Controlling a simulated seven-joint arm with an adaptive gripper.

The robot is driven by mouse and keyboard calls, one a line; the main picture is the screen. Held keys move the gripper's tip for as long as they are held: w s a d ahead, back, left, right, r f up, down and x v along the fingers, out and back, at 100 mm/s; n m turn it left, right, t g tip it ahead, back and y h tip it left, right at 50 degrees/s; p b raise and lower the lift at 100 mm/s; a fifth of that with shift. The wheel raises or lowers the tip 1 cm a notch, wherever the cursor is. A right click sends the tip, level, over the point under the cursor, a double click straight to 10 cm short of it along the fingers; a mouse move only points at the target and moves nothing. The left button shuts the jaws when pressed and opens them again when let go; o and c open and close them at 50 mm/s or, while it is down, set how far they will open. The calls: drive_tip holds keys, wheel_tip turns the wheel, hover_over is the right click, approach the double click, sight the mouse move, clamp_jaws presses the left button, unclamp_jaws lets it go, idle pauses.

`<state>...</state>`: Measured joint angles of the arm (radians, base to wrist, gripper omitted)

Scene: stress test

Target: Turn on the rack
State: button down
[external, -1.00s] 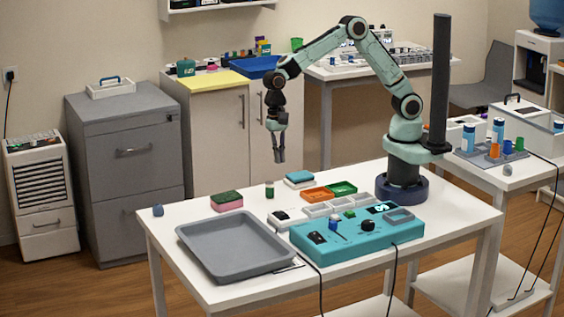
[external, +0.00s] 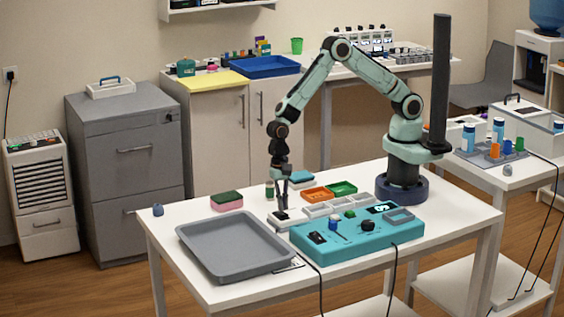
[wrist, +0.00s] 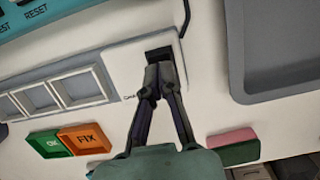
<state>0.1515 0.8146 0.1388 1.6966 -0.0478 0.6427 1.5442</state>
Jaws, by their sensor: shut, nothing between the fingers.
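The white rack (external: 318,210) lies on the table behind the teal control box, with a row of open square compartments. They also show at left in the wrist view (wrist: 100,74). At the rack's left end is a white block (wrist: 122,66) with a black rocker switch (wrist: 155,52). My gripper (external: 281,208) points down over this block in the external view. In the wrist view my gripper (wrist: 158,72) is shut and empty, its fingertips at the near edge of the switch, partly covering it. I cannot tell whether they touch it.
A teal control box (external: 357,231) stands in front of the rack. A grey tray (external: 236,240) lies to the left. Orange (external: 318,194) and green (external: 342,188) trays sit behind. A pink-green sponge (external: 227,201) lies left. A dark cable (wrist: 186,18) runs beside the switch.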

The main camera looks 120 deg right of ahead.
drive_tip(key=shift+f, duration=0.5)
drive_tip(key=shift+a, duration=0.1)
drive_tip(key=shift+a+f+h, duration=0.15)
drive_tip(key=shift+f+h, duration=0.05)
drive_tip(key=shift+h, duration=0.1)
drive_tip(key=shift+d, duration=0.2)
drive_tip(key=shift+d+r, duration=0.2)
drive_tip(key=shift+d, duration=0.5)
